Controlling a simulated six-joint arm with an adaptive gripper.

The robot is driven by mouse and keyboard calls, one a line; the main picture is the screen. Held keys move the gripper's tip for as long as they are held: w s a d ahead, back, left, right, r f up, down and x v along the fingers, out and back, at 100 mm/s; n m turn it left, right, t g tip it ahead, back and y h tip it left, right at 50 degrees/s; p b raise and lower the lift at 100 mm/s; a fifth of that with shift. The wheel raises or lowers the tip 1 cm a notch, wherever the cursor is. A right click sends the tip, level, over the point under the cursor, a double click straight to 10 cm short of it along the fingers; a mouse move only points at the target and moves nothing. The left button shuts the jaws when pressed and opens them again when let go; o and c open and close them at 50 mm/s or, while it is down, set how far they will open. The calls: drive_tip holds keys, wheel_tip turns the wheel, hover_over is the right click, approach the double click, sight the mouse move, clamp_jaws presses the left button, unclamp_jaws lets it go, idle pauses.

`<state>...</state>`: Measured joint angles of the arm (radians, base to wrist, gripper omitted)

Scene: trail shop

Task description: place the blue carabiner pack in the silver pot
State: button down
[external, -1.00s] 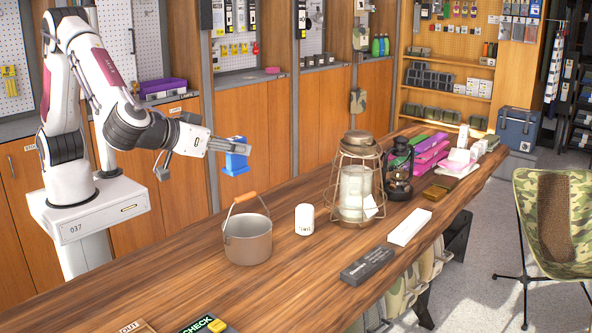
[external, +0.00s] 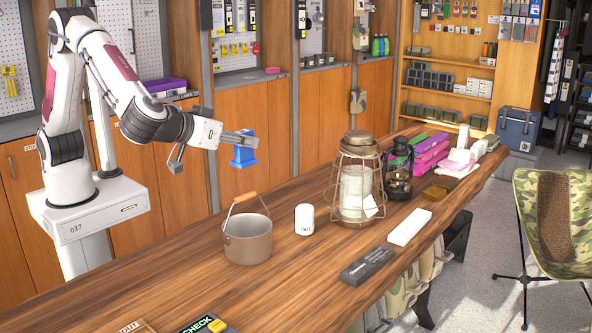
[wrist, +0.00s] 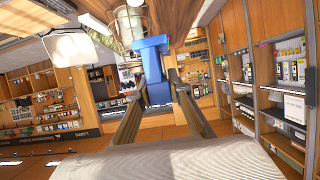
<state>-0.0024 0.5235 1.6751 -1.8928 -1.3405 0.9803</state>
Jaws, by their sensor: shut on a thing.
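The blue carabiner pack (external: 243,152) is held in the air above the back edge of the counter. My gripper (external: 246,143) is shut on it. In the wrist view the pack (wrist: 154,68) sits between the two fingers of my gripper (wrist: 158,84). The silver pot (external: 248,242) stands upright on the counter, with its wire handle and wooden grip (external: 246,197) raised. The pack is above and behind the pot's opening, apart from it. The inside bottom of the pot is hidden.
A white mug (external: 305,219) stands right of the pot, and a large caged lantern (external: 357,185) beyond it. A smaller dark lantern (external: 398,172) is farther right. A dark grey box (external: 368,265) lies in front. The wooden counter (external: 150,285) is clear left of the pot.

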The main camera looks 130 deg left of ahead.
sight(235, 153)
drive_tip(key=shift+f, duration=1.85)
drive_tip(key=shift+f, duration=1.9)
drive_tip(key=shift+f, duration=0.1)
drive_tip(key=c, duration=1.8)
unclamp_jaws()
drive_tip(key=shift+c, duration=0.2)
